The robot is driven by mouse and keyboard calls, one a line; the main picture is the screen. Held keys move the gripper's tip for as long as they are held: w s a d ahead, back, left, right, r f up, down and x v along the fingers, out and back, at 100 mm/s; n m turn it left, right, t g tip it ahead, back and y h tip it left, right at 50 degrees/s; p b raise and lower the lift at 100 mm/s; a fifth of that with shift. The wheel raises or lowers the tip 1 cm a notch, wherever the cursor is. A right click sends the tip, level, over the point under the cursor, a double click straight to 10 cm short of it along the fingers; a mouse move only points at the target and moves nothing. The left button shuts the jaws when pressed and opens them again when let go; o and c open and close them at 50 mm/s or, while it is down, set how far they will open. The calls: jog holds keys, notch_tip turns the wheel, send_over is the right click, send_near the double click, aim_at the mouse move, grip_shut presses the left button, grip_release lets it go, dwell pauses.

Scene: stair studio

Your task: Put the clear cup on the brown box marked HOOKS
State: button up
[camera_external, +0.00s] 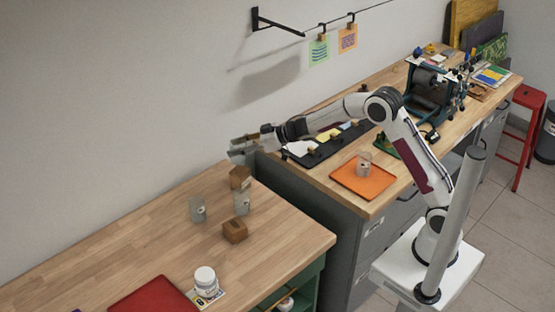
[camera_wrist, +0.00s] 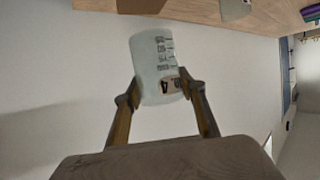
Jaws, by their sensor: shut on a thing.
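My gripper (camera_external: 243,148) is raised in front of the wall, above the far end of the left wooden bench. In the wrist view my gripper (camera_wrist: 158,95) is shut on a translucent cup (camera_wrist: 152,55) with dark measuring marks and a small label. The cup is hard to make out in the external view. Two small brown boxes stand on the left bench: one at the back (camera_external: 239,177), below my gripper, and one nearer the front (camera_external: 235,231). Their markings are too small to read, so I cannot tell which says HOOKS.
Two grey cup-like containers (camera_external: 197,209) (camera_external: 242,204) stand close to the boxes. A white jar (camera_external: 205,281) and a red tray (camera_external: 155,298) are at the front. An orange tray (camera_external: 346,182) holds another small container (camera_external: 363,166) on the right bench. The left bench's middle-left is clear.

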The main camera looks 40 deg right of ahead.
jog(key=shift+f, duration=0.25)
jog(key=shift+f, duration=1.8)
jog(key=shift+f, duration=0.15)
jog(key=o, duration=1.1)
jog(key=shift+c, duration=0.2)
jog(key=shift+r, duration=0.2)
jog(key=v, duration=1.2)
jog(key=shift+f, duration=0.1)
jog(key=shift+d, duration=0.1)
